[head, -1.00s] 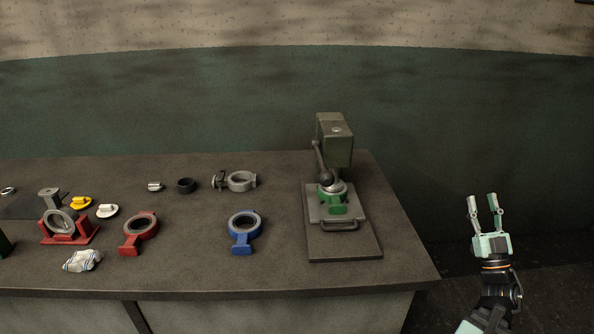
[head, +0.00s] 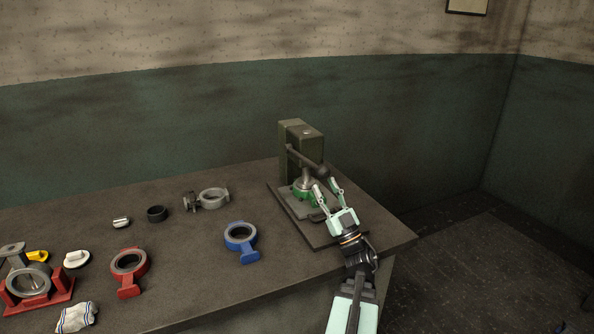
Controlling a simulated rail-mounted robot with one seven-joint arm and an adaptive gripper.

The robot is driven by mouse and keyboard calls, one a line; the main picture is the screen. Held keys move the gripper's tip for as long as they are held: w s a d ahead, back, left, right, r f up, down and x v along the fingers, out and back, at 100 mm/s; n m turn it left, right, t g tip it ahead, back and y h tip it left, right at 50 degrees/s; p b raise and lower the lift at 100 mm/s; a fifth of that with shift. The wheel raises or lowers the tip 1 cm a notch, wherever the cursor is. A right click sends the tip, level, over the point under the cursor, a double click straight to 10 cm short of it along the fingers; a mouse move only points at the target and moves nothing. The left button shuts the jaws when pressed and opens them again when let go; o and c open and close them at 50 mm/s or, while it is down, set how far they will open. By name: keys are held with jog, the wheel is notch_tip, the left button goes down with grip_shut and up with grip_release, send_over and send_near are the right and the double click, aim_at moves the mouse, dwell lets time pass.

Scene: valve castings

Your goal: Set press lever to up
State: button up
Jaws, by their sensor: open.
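The press (head: 303,140) is a dark olive-green machine standing on a grey base plate near the table's right end. Its dark press lever (head: 305,158) slants from the left side of the head down to the right, ending in a round black knob (head: 322,172). A green casting (head: 301,194) with a light metal part sits under the head, partly hidden by my gripper. My gripper (head: 324,185) is open and empty, its two fingertips just below the knob in the picture. I cannot tell whether a finger touches the knob.
A blue ring casting (head: 241,238) lies left of the press, with a red ring casting (head: 128,265) farther left. The table's right edge is close; open floor (head: 470,265) lies beyond.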

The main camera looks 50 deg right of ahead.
aim_at(316, 167)
jog(key=shift+p+x, duration=0.85)
jog(key=shift+x, duration=2.75)
jog(key=shift+d, duration=0.15)
grip_shut()
